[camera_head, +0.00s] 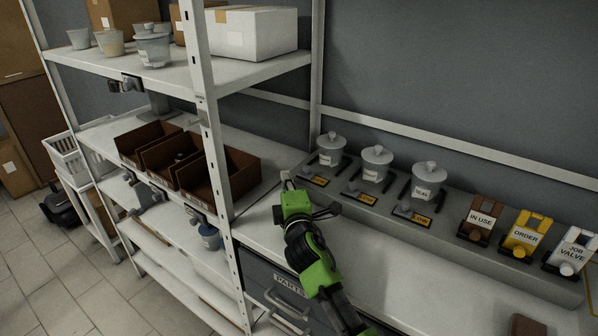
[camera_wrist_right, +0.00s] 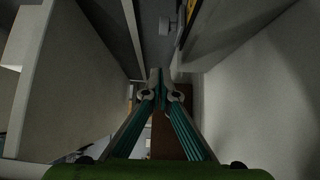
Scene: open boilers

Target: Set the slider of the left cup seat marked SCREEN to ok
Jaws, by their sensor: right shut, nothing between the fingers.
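The left cup seat (camera_head: 345,167) is on the grey ledge against the back wall and holds a lidded grey cup (camera_head: 331,150). A small grey slider knob (camera_head: 304,172) sits at its front left, beside an orange plate (camera_head: 318,181) whose lettering is too small to read. My right gripper (camera_head: 287,179) is shut and empty, just left of that knob; I cannot tell whether they touch. In the right wrist view the closed fingertips (camera_wrist_right: 161,76) meet at centre, with a grey knob (camera_wrist_right: 165,26) beyond them. My left gripper is not in view.
Two more lidded cups, a middle one (camera_head: 376,163) and a right one (camera_head: 429,181), stand on similar seats. Brown, yellow and white labelled units (camera_head: 525,236) follow to the right. A white shelf post (camera_head: 213,150) and brown bins (camera_head: 215,185) stand left of my gripper.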

